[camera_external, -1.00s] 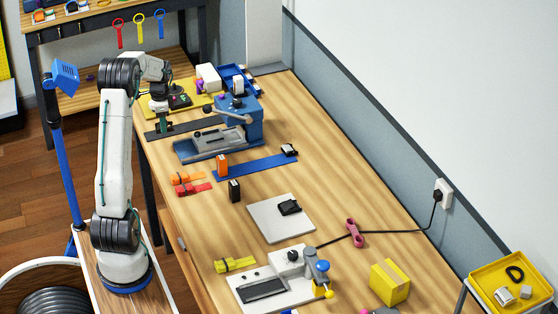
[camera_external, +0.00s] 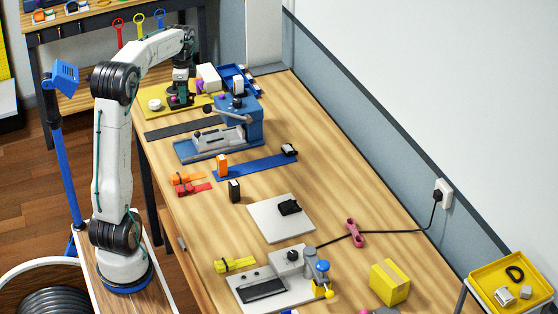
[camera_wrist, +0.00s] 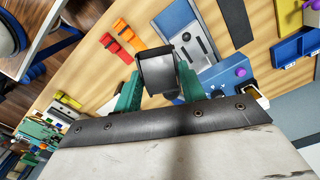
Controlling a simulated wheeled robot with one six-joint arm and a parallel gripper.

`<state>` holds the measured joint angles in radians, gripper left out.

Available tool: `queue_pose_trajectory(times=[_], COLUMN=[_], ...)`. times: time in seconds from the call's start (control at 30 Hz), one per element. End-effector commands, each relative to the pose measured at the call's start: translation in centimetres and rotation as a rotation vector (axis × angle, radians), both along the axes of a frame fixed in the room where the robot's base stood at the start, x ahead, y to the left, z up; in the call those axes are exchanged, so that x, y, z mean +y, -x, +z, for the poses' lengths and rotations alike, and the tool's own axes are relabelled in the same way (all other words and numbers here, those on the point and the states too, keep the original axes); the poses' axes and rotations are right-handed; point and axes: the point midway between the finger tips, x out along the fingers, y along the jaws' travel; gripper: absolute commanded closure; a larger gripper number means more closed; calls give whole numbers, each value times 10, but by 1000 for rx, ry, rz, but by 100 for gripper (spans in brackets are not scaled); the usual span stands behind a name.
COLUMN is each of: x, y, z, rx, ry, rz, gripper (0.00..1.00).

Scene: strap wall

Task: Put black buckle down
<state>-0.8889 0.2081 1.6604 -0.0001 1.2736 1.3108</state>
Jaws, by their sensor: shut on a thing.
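My gripper (camera_external: 180,87) is over the far left part of the workbench, by the yellow mat. In the wrist view its green fingers are shut on a black buckle (camera_wrist: 157,72), which stands out between the tips. In the outside view the held buckle is too small and dark to tell apart from the gripper. A black strap (camera_external: 187,128) lies flat on the bench in front of the mat.
The blue press (camera_external: 240,118) with its lever stands right of my gripper. A white box (camera_external: 208,77) and blue bins (camera_external: 235,75) are behind. The yellow mat (camera_external: 150,113) carries a white roll (camera_external: 155,104). Orange and red straps (camera_external: 193,188) lie nearer.

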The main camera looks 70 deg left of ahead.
Motion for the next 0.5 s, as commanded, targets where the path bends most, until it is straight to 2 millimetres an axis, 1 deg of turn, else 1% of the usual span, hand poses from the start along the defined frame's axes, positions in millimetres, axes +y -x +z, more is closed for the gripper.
queue_pose_trajectory(times=[0.03,0.07,0.1,0.17,0.2,0.23,0.27,0.3,0.37,0.4,0.47,0.5], x=[-24,-38,-58,-89,-111,-127,-144,-166,-199,-221,-253,-273], y=[-11,-16,-23,-32,-36,-39,-41,-43,-44,-42,-38,-35], z=[3,4,6,8,9,9,9,10,10,9,8,7], rx=[-2,-2,-1,-2,-2,-2,-2,-2,-2,-3,-2,-2], ry=[-1,-1,0,-1,-1,-2,-2,-2,-2,-2,-1,-1], rz=[-58,-93,-141,-220,-275,-316,-358,-415,-501,-559,-649,-706], gripper=[84,84,84,84,84,84,84,84,84,84,84,84])
